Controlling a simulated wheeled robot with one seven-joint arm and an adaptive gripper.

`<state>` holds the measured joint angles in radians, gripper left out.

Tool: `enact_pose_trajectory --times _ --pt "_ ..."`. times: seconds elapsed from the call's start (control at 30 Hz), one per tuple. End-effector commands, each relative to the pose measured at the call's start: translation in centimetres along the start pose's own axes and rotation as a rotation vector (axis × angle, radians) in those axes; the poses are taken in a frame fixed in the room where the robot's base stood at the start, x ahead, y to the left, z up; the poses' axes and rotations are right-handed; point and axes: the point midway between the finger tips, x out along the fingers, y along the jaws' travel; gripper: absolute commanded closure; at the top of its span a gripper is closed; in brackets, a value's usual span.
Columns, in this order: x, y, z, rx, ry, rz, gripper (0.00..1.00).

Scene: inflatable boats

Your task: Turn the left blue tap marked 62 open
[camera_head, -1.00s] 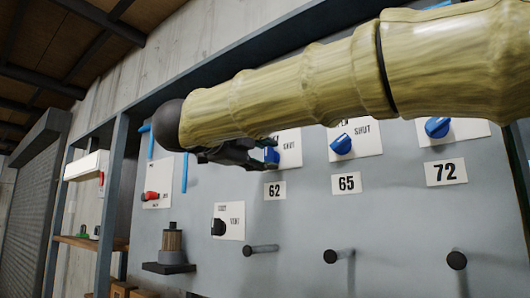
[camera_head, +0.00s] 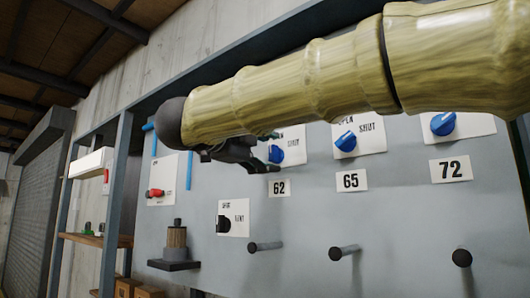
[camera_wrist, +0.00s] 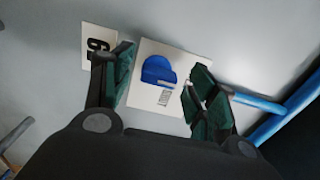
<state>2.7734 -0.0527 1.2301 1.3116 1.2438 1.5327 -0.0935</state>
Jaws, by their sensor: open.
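The left blue tap (camera_head: 277,154) sits on a white plate (camera_head: 294,143) above the label 62 (camera_head: 279,187). The plate's word SHUT shows beside the knob in the wrist view, where the tap (camera_wrist: 158,70) appears between my fingers. My gripper (camera_head: 266,152) is open at the left side of the tap in the head view. In the wrist view my gripper (camera_wrist: 160,66) has one finger on each side of the knob. I see no clear contact. The knob's exact turn is hard to tell, and part of the 62 label is hidden by a finger in the wrist view.
Blue taps marked 65 (camera_head: 346,141) and 72 (camera_head: 443,123) are to the right. A black VENT knob (camera_head: 223,223) and a red-handled valve (camera_head: 155,193) are lower left. Dark pegs (camera_head: 265,246) stick out below. Blue pipes (camera_wrist: 270,107) run beside the plate in the wrist view.

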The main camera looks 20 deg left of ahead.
Motion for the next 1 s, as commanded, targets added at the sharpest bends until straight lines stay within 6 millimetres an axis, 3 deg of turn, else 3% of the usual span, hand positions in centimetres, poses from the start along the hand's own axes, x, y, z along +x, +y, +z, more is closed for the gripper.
enact_pose_trajectory --times 0.27,0.7,1.0 --pt "-2.1 -0.1 0.0 0.0 -0.001 -0.002 0.42" --pt "-9.8 0.0 0.1 -0.001 -0.002 -0.003 0.42" --pt "-12.1 0.0 0.1 0.0 -0.002 -0.001 0.42"
